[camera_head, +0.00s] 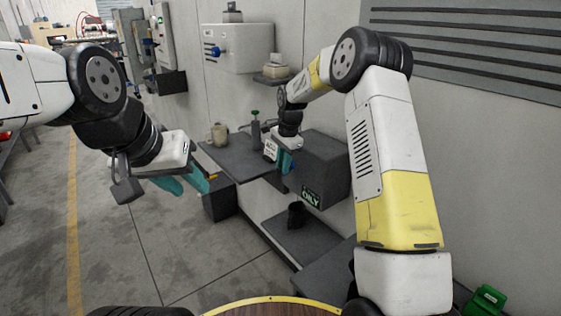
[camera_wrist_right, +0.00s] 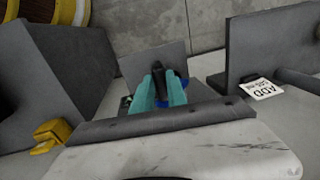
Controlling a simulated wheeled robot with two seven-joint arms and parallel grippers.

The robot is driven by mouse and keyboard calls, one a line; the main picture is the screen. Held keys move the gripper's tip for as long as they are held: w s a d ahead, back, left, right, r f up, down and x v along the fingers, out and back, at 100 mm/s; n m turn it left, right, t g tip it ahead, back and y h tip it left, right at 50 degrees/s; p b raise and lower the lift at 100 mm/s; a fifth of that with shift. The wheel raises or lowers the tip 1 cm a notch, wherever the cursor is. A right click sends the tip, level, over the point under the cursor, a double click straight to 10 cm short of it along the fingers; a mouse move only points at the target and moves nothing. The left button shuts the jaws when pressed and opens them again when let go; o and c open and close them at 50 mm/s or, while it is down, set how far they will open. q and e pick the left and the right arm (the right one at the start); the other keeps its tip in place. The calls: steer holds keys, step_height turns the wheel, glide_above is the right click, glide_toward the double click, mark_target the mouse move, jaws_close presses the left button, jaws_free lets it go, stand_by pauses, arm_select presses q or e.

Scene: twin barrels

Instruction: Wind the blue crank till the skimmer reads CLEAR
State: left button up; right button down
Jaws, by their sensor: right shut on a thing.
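The skimmer is a dark grey box (camera_head: 325,165) on the bench along the wall. Its small dark sign (camera_head: 311,197) has green lettering that looks like OILY. My right gripper (camera_head: 284,162) is at the box's left side. In the right wrist view its teal fingers (camera_wrist_right: 158,84) are shut on a black handle (camera_wrist_right: 157,69). Blue parts of the crank (camera_wrist_right: 166,104) show just behind the fingers, and most of the crank is hidden. My left gripper (camera_head: 183,184) hangs in the air to the left, with its teal fingers apart and empty.
A card reading ADD (camera_wrist_right: 261,88) stands beside the box. A black cup (camera_head: 296,214) sits on a lower tray. A wall cabinet (camera_head: 240,48) has a blue knob.

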steer(key=shift+s+d+f+t+y, duration=0.3)
steer(key=shift+s+f+t+y, duration=0.25)
steer(key=shift+t, duration=0.4)
steer(key=shift+s+d+f+t+y, duration=0.3)
steer(key=shift+f+t+y, duration=0.45)
steer(key=shift+t, duration=0.25)
steer(key=shift+s+d+f+t+y, duration=0.3)
steer(key=shift+s+f+t+y, duration=0.25)
steer(key=shift+t, duration=0.4)
steer(key=shift+w+f, duration=0.1)
steer(key=c, duration=1.3)
jaws_free()
steer(key=shift+v, duration=3.9)
